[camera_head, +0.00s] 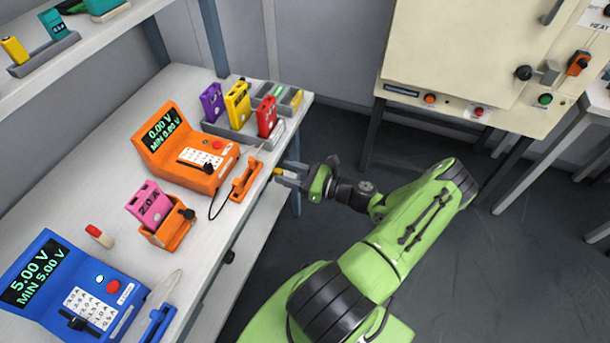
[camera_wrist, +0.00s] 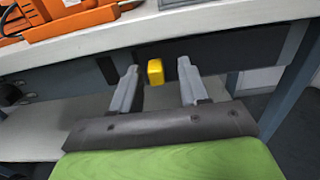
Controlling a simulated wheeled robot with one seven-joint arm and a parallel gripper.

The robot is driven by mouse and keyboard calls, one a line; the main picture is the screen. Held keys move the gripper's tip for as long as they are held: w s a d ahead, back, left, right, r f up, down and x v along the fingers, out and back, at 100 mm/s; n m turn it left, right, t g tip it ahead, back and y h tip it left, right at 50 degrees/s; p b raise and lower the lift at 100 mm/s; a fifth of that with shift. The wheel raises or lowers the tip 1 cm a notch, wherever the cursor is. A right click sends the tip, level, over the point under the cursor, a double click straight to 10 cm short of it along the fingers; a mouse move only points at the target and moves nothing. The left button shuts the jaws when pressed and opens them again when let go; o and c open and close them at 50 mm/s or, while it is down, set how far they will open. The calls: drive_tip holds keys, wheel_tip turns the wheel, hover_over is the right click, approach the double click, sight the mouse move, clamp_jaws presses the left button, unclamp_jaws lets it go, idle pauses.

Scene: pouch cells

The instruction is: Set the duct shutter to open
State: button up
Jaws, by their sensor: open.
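A small yellow knob (camera_wrist: 155,72) sticks out from a dark strip (camera_wrist: 215,52) under the front edge of the bench. It may be the handle of the duct shutter; no label shows. My gripper (camera_wrist: 158,67) is open, with one finger on each side of the knob and a visible gap on both sides. In the head view my gripper (camera_head: 289,173) is at the bench's front edge, and a bit of the yellow knob (camera_head: 279,171) shows at its tips. Whether the fingertips reach past the knob I cannot tell.
The bench (camera_head: 190,87) carries an orange tester (camera_head: 180,150), a blue tester (camera_head: 75,290), a pink cell (camera_head: 149,204) in an orange holder and a grey rack with coloured cells. A cream cabinet (camera_head: 470,50) with buttons stands at the right. Open floor lies between bench and cabinet.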

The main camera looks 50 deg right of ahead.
drive_tip(key=p+v, duration=0.1)
drive_tip(key=v, duration=1.4)
drive_tip(key=shift+p, duration=0.35)
drive_tip(key=shift+r, duration=0.1)
